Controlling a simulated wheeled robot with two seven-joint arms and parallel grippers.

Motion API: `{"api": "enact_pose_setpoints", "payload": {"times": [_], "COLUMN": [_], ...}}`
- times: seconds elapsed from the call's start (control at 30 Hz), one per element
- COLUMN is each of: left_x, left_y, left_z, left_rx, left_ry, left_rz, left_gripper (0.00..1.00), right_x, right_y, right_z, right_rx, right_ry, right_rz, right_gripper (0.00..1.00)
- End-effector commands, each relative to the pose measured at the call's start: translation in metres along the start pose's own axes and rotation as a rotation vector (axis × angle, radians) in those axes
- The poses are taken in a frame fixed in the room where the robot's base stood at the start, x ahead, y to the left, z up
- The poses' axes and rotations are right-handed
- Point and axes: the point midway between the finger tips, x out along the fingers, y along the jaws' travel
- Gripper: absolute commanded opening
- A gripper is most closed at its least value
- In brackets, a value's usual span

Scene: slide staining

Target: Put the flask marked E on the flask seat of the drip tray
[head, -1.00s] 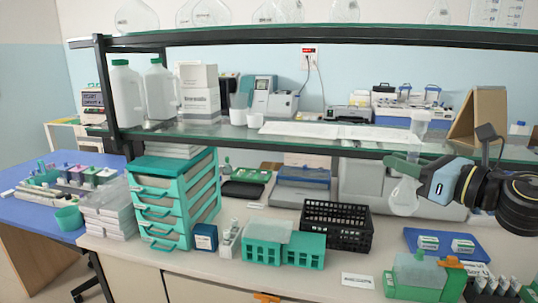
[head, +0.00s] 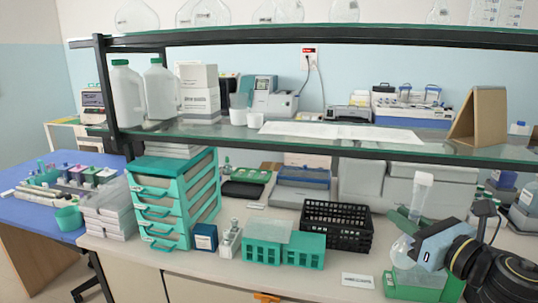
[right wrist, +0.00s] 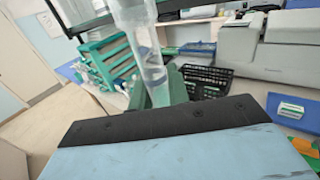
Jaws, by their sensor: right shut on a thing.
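A clear flask (head: 402,250) with a round bulb and a long neck is held by my right gripper (head: 412,222) in the head view. The gripper is shut around the neck, and the flask leans slightly, its mouth up and to the right. In the right wrist view the neck (right wrist: 148,45) rises in front of the green finger (right wrist: 172,85). No letter E is readable on it. The bulb hangs just above a green holder (head: 415,292) at the front right; whether this is the drip tray is unclear, and no flask seat is distinguishable. My left gripper is not in view.
A black basket (head: 337,226) and green racks (head: 262,252) stand left of the flask. A white label card (head: 357,280) lies on the bench. The glass shelf (head: 300,142) runs above and behind. Blue tray with boxes (right wrist: 291,112) shows in the right wrist view.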

Motion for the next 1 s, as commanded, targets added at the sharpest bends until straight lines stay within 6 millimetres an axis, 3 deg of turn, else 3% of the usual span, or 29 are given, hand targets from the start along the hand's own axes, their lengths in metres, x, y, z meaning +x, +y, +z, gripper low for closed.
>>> {"api": "enact_pose_setpoints", "payload": {"times": [0.37,0.9,1.0], "left_x": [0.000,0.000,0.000], "left_y": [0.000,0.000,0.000], "left_z": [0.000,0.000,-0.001], "left_rx": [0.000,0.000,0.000], "left_ry": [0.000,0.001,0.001], "left_rz": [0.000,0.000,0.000], "left_gripper": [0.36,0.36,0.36], "right_x": [-0.028,-0.091,-0.086], "right_y": [0.002,0.007,0.020], "right_z": [-0.054,-0.133,-0.135], "right_rx": [0.008,0.005,0.009], "right_ry": [0.004,0.005,-0.005], "right_rz": [-0.105,-0.256,-0.279], "right_gripper": [0.05,0.05,0.05]}}
